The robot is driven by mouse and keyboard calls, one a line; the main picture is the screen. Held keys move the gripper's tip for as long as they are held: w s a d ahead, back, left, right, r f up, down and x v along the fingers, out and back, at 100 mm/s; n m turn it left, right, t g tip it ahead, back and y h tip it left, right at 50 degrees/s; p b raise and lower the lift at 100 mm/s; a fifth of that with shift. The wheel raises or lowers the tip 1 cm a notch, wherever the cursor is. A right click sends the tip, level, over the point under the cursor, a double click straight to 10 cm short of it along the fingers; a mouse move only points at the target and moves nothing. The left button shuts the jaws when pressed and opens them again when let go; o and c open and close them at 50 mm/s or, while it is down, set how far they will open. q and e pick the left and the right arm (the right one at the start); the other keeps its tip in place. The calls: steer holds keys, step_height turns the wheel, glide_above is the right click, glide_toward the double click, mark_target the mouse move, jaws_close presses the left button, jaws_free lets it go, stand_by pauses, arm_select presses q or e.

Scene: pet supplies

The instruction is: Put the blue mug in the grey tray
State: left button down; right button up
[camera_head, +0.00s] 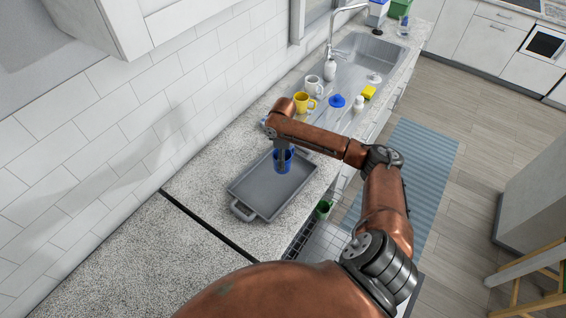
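The blue mug (284,167) is over the far right part of the grey tray (243,190), and looks upright. I cannot tell whether its base touches the tray floor. The tray lies on the speckled counter, with a handle at its near end. The fingertips are partly hidden by the mug. My other gripper is out of view.
A yellow mug (302,103), white mug (313,85), blue object (337,101), white bottle (358,103) and yellow sponge (369,92) stand near the sink (369,56). A green mug (323,208) is beside an open rack (325,243) below the counter edge. Counter left of the tray is clear.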

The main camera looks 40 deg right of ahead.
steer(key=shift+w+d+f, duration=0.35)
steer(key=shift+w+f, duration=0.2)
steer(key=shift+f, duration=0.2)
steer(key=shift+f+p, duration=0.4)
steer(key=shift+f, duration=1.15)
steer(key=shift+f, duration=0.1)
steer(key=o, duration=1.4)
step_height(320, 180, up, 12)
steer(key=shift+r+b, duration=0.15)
steer(key=shift+b, duration=0.55)
